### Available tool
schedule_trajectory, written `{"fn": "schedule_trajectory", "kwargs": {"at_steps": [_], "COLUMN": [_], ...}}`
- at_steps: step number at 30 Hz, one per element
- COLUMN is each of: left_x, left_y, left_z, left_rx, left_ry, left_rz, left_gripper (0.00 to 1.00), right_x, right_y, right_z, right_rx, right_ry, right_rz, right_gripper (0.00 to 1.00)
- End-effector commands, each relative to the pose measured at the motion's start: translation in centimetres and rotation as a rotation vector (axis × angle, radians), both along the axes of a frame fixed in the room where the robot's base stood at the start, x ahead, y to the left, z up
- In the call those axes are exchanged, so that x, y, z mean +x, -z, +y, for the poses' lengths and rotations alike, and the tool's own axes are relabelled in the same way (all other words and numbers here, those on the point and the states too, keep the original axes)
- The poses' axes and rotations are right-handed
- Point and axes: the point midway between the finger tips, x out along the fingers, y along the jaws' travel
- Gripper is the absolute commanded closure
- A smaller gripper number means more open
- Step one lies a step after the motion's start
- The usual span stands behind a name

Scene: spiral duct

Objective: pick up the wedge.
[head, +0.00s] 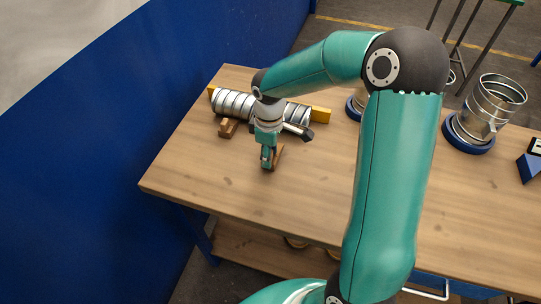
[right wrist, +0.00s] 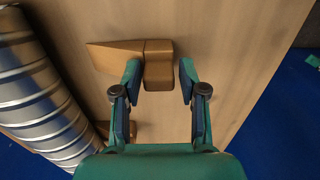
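A brown wooden wedge (right wrist: 110,56) with a thicker block end lies on the table in the right wrist view. In the head view the wedge (head: 278,153) shows in part beside my right gripper (head: 267,164). In the right wrist view my right gripper (right wrist: 159,74) is open, with one finger on each side of the block end. A gap shows at the right finger; I cannot tell whether the left finger touches. A second wooden wedge (head: 228,127) sits against the spiral duct (head: 233,103). My left gripper is not in view.
The ribbed metal duct also shows at left in the right wrist view (right wrist: 40,90). A metal duct piece on a blue ring (head: 468,140) stands at the right. The wooden table (head: 205,165) is clear in front.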

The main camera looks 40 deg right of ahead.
Motion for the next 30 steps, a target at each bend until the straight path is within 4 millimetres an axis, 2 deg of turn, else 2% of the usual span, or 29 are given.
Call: {"fn": "schedule_trajectory", "kwargs": {"at_steps": [1,6,20,26,30], "left_x": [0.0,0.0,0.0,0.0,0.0], "left_y": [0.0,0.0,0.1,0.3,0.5], "left_z": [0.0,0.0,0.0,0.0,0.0], "left_rx": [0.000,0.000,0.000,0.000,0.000], "left_ry": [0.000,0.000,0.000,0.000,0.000], "left_rz": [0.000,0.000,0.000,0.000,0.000], "left_gripper": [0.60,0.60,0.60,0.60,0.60], "right_x": [0.0,0.0,0.1,0.1,0.2], "right_y": [0.0,0.0,-0.7,-3.0,-6.0], "right_z": [0.0,0.0,0.0,0.0,0.0], "right_rx": [0.000,0.000,-0.001,-0.002,-0.002], "right_ry": [0.000,0.000,0.000,0.000,-0.001], "right_rz": [0.000,0.000,-0.002,-0.005,-0.009], "right_gripper": [0.71,1.00,1.00,1.00,1.00]}}
